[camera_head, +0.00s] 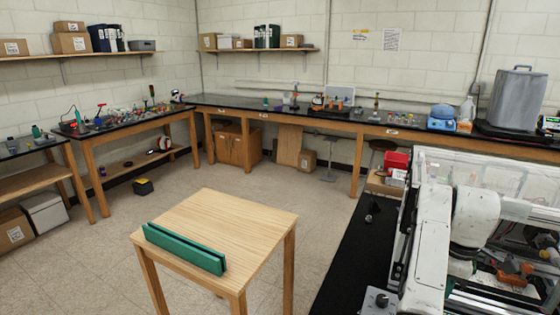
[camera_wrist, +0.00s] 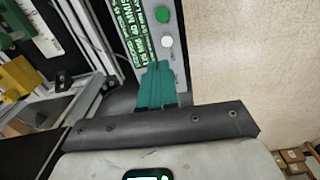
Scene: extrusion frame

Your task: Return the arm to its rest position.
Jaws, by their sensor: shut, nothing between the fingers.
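My gripper (camera_wrist: 156,68) shows in the wrist view as teal fingers held together, with nothing between them. The dark bar with bolts across that view and the pale housing below it are part of my wrist. Just beyond the fingers is a panel (camera_wrist: 133,28) with green lettering, a green button and a white button. I cannot tell whether the fingers touch it. In the head view, white arm links stand at the right, over the clear-walled extrusion frame (camera_head: 516,166). My fingers cannot be made out there.
A wooden table (camera_head: 232,228) with a long green slotted block (camera_head: 185,249) stands at front centre. A dark surface (camera_head: 345,262) lies left of the frame. Black-topped benches line the walls. The floor between the table and benches is mostly open, with a small black-and-yellow box (camera_head: 143,187).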

